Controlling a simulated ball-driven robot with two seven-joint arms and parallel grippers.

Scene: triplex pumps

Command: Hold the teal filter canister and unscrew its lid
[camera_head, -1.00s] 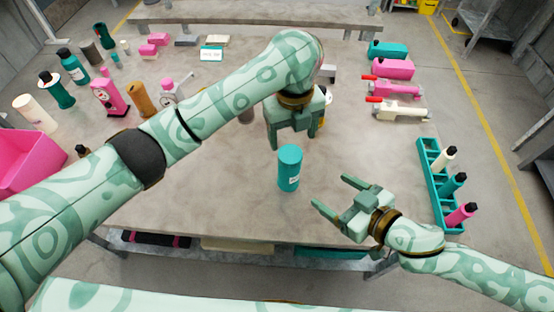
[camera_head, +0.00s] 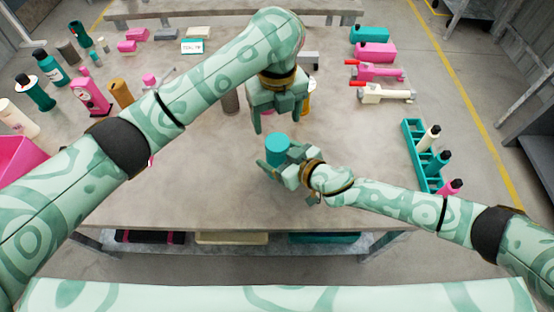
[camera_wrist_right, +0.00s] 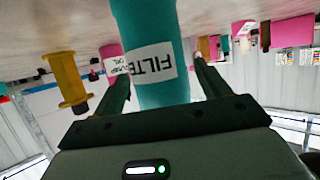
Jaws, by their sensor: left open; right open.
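The teal filter canister (camera_head: 277,146) stands upright near the middle of the table. In the right wrist view the canister (camera_wrist_right: 158,88), with a white label reading FILTE, stands between the fingers of my right gripper (camera_wrist_right: 162,85). In the head view my right gripper (camera_head: 275,168) is low around the canister from the right and front; its fingers are open, one on each side, and partly hidden by the canister. My left gripper (camera_head: 274,128) is open, pointing down above and just behind the canister's lid, apart from it as far as I can tell.
A teal rack (camera_head: 411,150) with several bottles stands at the right. Pink and cream tools (camera_head: 385,93) lie at the back right. Bottles and a pink gauge-like unit (camera_head: 90,95) stand at the left, beside a pink bin (camera_head: 18,160). The table's front middle is clear.

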